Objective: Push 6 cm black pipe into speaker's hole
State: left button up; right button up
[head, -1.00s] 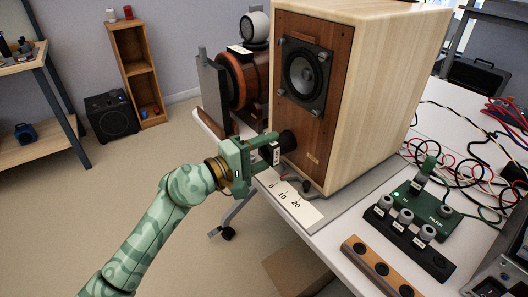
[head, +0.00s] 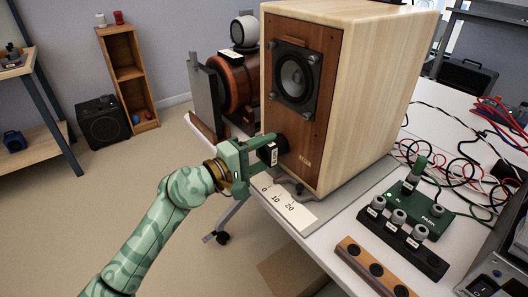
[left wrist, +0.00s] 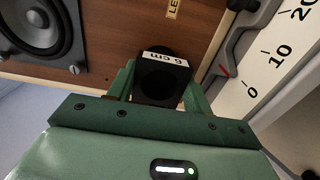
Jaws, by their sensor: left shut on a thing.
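The speaker (head: 345,110) is a pale wooden cabinet with a brown front panel and a round grey driver. My left gripper (head: 268,150) is shut on the black pipe (head: 266,154), which has a white label. In the left wrist view the label on the pipe (left wrist: 162,85) reads 6 cm, and the pipe sits between the green fingers. The pipe is at the lower front panel, below the driver. A dark round part (head: 282,144) shows just beyond it at the panel. The hole is hidden behind pipe and gripper, so I cannot tell how deep the pipe is. My right gripper is not in view.
A white scale strip (head: 285,206) marked 0, 10, 20 lies on the table before the speaker. A wooden block with dark holes (head: 375,268), a black block with grey knobs (head: 404,235) and a green box (head: 434,213) stand to the right, with loose cables behind.

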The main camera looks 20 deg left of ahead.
pick_arm(q)
jog(key=shift+x, duration=1.05)
dwell(0.4)
dwell(0.7)
jog(key=o, duration=1)
jog(key=shift+o, duration=0.9)
jog(key=shift+r, duration=0.2)
jog(key=shift+f, duration=0.15)
